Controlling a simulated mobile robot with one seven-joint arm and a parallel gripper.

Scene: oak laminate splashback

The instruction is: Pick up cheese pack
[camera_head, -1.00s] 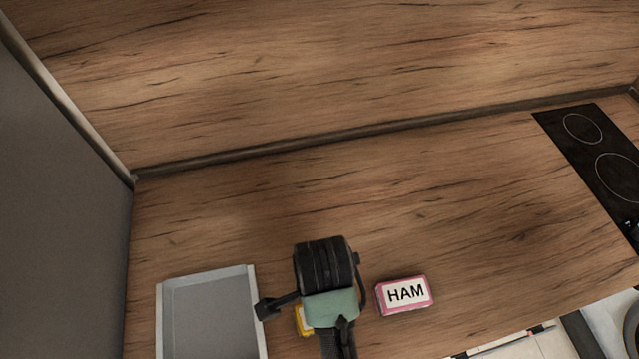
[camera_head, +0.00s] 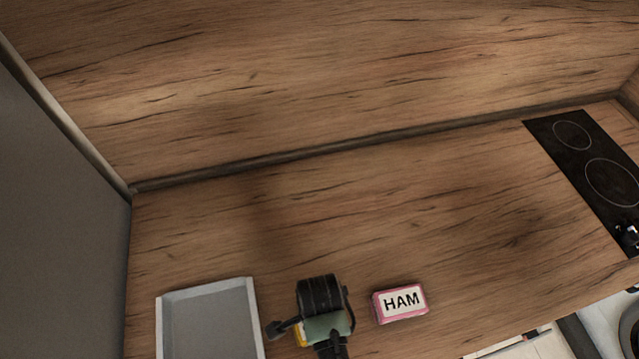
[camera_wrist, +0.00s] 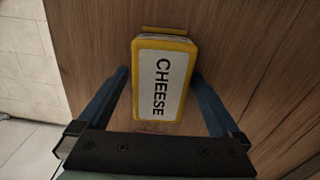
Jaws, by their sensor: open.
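The cheese pack (camera_wrist: 162,82) is a yellow box with a white label reading CHEESE. In the wrist view it lies between the two blue fingers of my gripper (camera_wrist: 160,95), which is open, with a gap showing beside the pack on each side. In the head view my gripper (camera_head: 322,315) is over the counter and hides nearly all of the cheese pack; only a yellow sliver (camera_head: 300,334) shows at its left side.
A pink HAM pack (camera_head: 401,302) lies right of my gripper. A grey tray (camera_head: 161,325) stands to the left. A black hob (camera_head: 560,150) is at the far right. The counter behind is clear, up to the wooden splashback.

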